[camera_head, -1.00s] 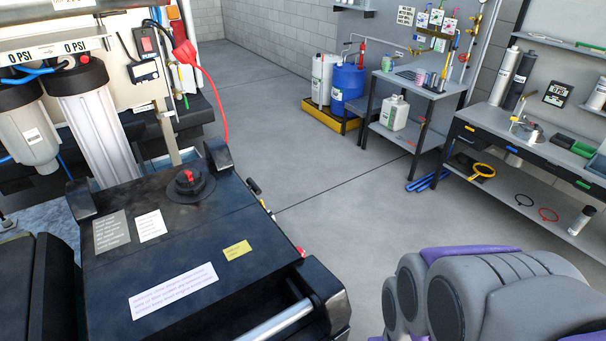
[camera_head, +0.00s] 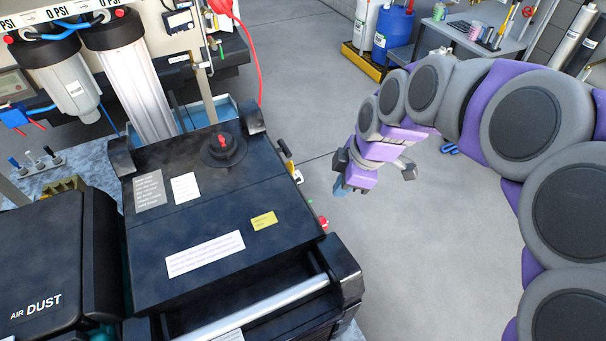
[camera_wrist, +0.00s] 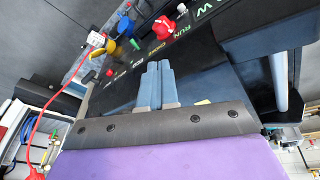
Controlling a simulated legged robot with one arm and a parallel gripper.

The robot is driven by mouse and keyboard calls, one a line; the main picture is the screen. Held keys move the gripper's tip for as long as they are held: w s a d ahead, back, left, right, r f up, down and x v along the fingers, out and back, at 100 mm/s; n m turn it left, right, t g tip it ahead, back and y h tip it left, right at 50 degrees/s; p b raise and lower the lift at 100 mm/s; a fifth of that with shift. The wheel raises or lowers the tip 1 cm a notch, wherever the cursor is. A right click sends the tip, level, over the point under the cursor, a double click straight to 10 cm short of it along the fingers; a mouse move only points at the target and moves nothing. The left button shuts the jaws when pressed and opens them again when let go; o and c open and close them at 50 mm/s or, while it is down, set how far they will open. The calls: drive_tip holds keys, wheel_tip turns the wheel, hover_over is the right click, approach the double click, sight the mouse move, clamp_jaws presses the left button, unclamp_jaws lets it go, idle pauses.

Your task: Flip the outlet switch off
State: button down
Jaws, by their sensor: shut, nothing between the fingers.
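I cannot pick out the outlet switch for certain in the views from now. My gripper (camera_head: 342,188) is right of the black machine (camera_head: 215,205), in the air beside its right side; its blue fingers point down and are shut, with nothing between them. In the wrist view, the shut fingers (camera_wrist: 158,68) are in front of the machine's dark side panel. That panel carries a red knob (camera_wrist: 163,28), a blue knob (camera_wrist: 125,25) and printed labels. A red cable (camera_wrist: 50,100) leads to a white plug or tag (camera_wrist: 96,39) left of the fingers.
A red cord (camera_head: 248,60) hangs behind the machine. A black Air Dust case (camera_head: 45,260) stands at the left. The machine has a metal handle (camera_head: 250,310) at its front. Open grey floor (camera_head: 420,270) lies to the right. Drums (camera_head: 388,35) and a bench stand at the back.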

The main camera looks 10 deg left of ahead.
drive_tip(key=w+a+f+n, duration=0.2)
drive_tip(key=w+a+n, duration=0.3)
drive_tip(key=w+a, duration=0.15)
drive_tip(key=w+a+f, duration=0.4)
drive_tip(key=w+f, duration=0.1)
drive_tip(key=f, duration=0.6)
drive_tip(key=shift+w+a+f+n+t+y+p, duration=0.2)
drive_tip(key=shift+n+t+y+p, duration=0.1)
drive_tip(key=shift+y+p, duration=0.1)
